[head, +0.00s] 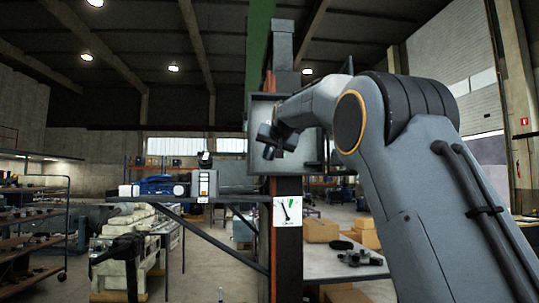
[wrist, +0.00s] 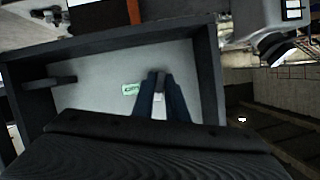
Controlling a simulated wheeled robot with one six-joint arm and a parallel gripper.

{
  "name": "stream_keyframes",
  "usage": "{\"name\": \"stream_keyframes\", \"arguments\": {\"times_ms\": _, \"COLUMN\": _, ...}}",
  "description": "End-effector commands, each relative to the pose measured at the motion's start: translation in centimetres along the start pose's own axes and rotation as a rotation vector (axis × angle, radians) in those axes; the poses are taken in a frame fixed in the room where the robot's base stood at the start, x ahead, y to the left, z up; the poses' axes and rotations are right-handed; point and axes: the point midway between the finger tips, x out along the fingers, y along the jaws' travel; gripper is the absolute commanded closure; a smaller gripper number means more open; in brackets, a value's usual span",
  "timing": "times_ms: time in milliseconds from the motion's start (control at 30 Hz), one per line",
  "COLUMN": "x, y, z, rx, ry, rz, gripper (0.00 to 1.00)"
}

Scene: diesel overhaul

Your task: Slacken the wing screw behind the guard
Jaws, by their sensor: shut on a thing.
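In the head view, an open-fronted grey box (head: 236,146) is fixed to the upright post, and my gripper (head: 268,143) reaches into it. In the wrist view, the box's dark rim (wrist: 100,48) surrounds a pale back panel (wrist: 95,90). My gripper (wrist: 158,88) shows there as two dark fingers close together against this panel. They are shut on a small pale piece (wrist: 158,98), seemingly the wing screw, mostly hidden between them. A green label (wrist: 131,89) is just left of the fingers. I cannot clearly make out a separate guard.
A dark peg (wrist: 52,82) juts from the box's left side in the wrist view. A shelf (head: 235,196) carrying small equipment extends left. Cardboard boxes (head: 320,230) stand right of the post.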

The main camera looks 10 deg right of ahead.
Motion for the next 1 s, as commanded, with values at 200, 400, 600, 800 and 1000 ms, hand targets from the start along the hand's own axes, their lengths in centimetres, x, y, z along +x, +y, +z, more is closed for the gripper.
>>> {"name": "stream_keyframes", "arguments": {"times_ms": 200, "x": 0.07, "y": 0.04, "z": 0.12, "rx": 0.000, "ry": -0.002, "rz": 0.001, "gripper": 1.00}}
{"name": "stream_keyframes", "arguments": {"times_ms": 400, "x": 0.08, "y": -0.15, "z": 0.14, "rx": -0.111, "ry": -0.002, "rz": 0.039, "gripper": 1.00}}
{"name": "stream_keyframes", "arguments": {"times_ms": 600, "x": 0.09, "y": -0.12, "z": 0.23, "rx": -0.324, "ry": -0.003, "rz": 0.117, "gripper": 1.00}}
{"name": "stream_keyframes", "arguments": {"times_ms": 800, "x": 0.06, "y": 0.05, "z": 0.20, "rx": -0.397, "ry": -0.004, "rz": 0.145, "gripper": 1.00}}
{"name": "stream_keyframes", "arguments": {"times_ms": 1000, "x": 0.06, "y": 0.06, "z": 0.20, "rx": -0.397, "ry": -0.004, "rz": 0.145, "gripper": 1.00}}
